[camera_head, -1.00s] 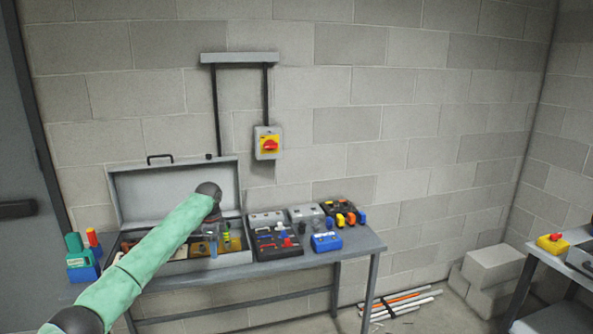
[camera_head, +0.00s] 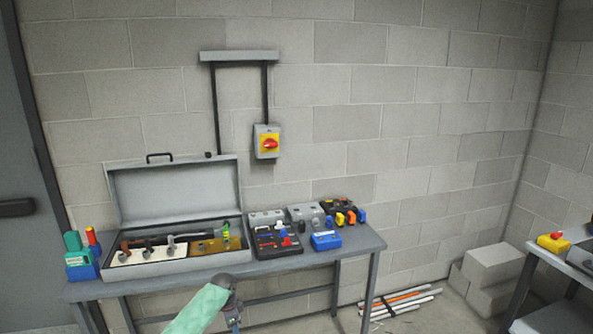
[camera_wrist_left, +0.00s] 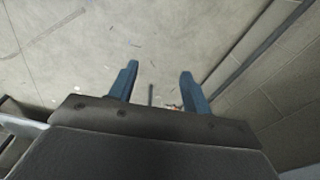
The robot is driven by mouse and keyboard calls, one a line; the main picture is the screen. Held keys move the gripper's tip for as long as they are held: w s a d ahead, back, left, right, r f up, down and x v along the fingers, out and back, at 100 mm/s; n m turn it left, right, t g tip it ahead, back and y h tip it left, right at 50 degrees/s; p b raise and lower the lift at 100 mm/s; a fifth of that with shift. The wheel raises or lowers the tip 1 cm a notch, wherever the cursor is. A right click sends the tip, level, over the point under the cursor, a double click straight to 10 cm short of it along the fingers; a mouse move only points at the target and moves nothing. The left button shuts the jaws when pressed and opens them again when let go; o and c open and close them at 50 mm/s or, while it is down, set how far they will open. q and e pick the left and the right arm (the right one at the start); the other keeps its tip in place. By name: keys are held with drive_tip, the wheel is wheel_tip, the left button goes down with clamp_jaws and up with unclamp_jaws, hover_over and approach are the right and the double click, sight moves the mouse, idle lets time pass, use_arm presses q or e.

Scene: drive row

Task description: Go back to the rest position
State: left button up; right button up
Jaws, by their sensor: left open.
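My left arm comes in from the bottom of the head view in a green sleeve. My left gripper (camera_head: 233,319) hangs low in front of the table's front edge, apart from the table and everything on it. In the left wrist view its two blue fingers (camera_wrist_left: 155,90) stand wide apart with nothing between them but the floor beyond. My right gripper is in neither view.
A workbench (camera_head: 205,265) stands against the block wall, carrying an open grey toolbox (camera_head: 172,200), a black tray (camera_head: 277,240) and a blue box (camera_head: 326,241). A red-yellow switch (camera_head: 268,142) is on the wall. Pipes (camera_head: 400,302) lie on the floor.

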use_arm(q)
drive_tip(key=s+d+f+n, duration=0.2)
drive_tip(key=s+f+n, duration=0.1)
drive_tip(key=s+f, duration=1)
drive_tip(key=s+d+f+n, duration=0.2)
drive_tip(key=s+f, duration=1)
drive_tip(key=f, duration=0.3)
drive_tip(key=s+f+n, duration=0.2)
drive_tip(key=s+f, duration=0.2)
drive_tip(key=s, duration=0.7)
drive_tip(key=s+a+f+n, duration=0.1)
drive_tip(key=s+f, duration=0.4)
drive_tip(key=s, duration=0.7)
drive_tip(key=s+f+n+t+b, duration=0.1)
drive_tip(key=s+f, duration=0.3)
drive_tip(key=s, duration=0.7)
drive_tip(key=shift+s+a+f+n, duration=0.25)
drive_tip(key=shift+s+f+n, duration=0.1)
drive_tip(key=shift+n, duration=0.45)
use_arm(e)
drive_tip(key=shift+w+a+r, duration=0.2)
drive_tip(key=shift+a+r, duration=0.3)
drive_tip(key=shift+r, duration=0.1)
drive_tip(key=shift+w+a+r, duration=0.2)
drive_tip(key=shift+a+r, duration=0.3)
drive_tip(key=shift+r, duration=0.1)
